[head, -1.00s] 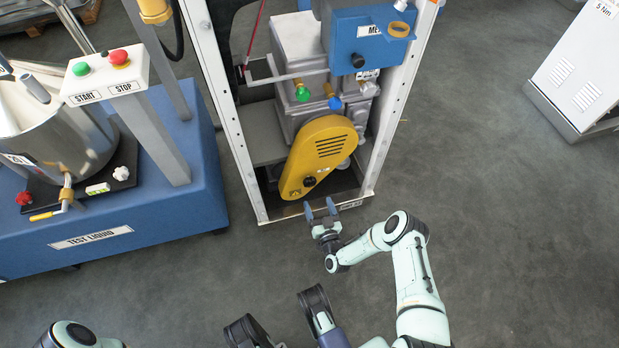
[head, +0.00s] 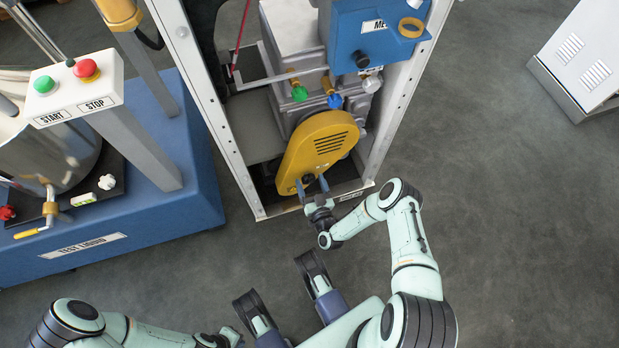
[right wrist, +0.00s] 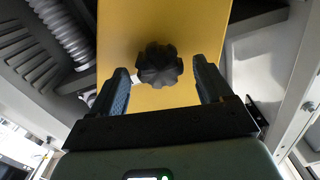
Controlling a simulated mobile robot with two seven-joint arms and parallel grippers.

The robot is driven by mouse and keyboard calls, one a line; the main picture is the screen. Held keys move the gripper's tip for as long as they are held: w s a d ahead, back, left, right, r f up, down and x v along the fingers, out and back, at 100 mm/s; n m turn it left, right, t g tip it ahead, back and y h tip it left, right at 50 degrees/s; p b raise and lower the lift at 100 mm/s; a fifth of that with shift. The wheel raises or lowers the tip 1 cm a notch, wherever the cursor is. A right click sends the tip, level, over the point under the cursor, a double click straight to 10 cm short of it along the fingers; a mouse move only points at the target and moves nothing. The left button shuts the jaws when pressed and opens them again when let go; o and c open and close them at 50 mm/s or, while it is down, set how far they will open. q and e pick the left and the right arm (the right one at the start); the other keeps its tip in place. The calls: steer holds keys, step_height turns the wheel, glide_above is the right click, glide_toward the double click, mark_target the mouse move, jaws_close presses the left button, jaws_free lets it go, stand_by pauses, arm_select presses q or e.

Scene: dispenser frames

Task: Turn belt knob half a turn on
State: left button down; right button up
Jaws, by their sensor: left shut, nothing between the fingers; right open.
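The belt knob is a black lobed knob (right wrist: 160,65) on the lower end of the yellow belt cover (head: 318,150). In the head view the knob (head: 308,179) is partly hidden by my right gripper's fingers. My right gripper (head: 311,187) is open at the lower end of the cover. In the right wrist view its fingers (right wrist: 161,82) show on either side of the knob, with a gap on each side. I cannot tell whether the tips reach around it in depth. My left gripper (head: 232,337) is shut and empty at the bottom edge, far from the knob.
A white frame (head: 213,110) surrounds the machine, with posts on both sides and a low front rail. A blue box (head: 378,40) sits above the cover. A blue test-liquid bench (head: 190,200) with a START/STOP panel (head: 75,88) stands at left.

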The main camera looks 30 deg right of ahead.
steer(key=c, duration=1)
steer(key=shift+c, duration=0.2)
steer(key=shift+m, duration=0.3)
